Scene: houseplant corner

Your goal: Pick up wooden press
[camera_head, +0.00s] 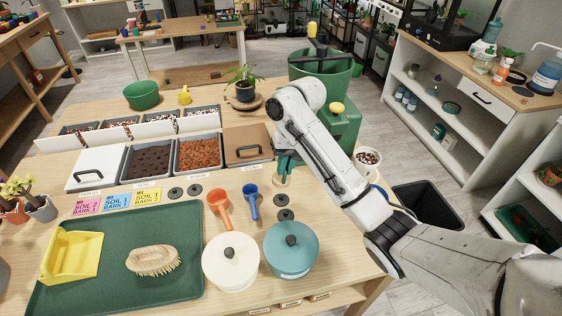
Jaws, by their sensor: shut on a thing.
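My gripper (286,168) points down at the right part of the wooden table, just right of the brown lidded bin. Its teal fingers are shut on the wooden press (283,181), a small pale wooden piece showing below the fingers. The upper part of the press is hidden by the fingers and my white arm. I cannot tell whether its base touches the table.
Close in front are dark discs (284,214), a blue scoop (251,201), an orange scoop (219,206), a teal lidded pot (291,252) and a cream pot (231,265). A green machine (344,128) stands behind. Soil bins (199,153) lie left.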

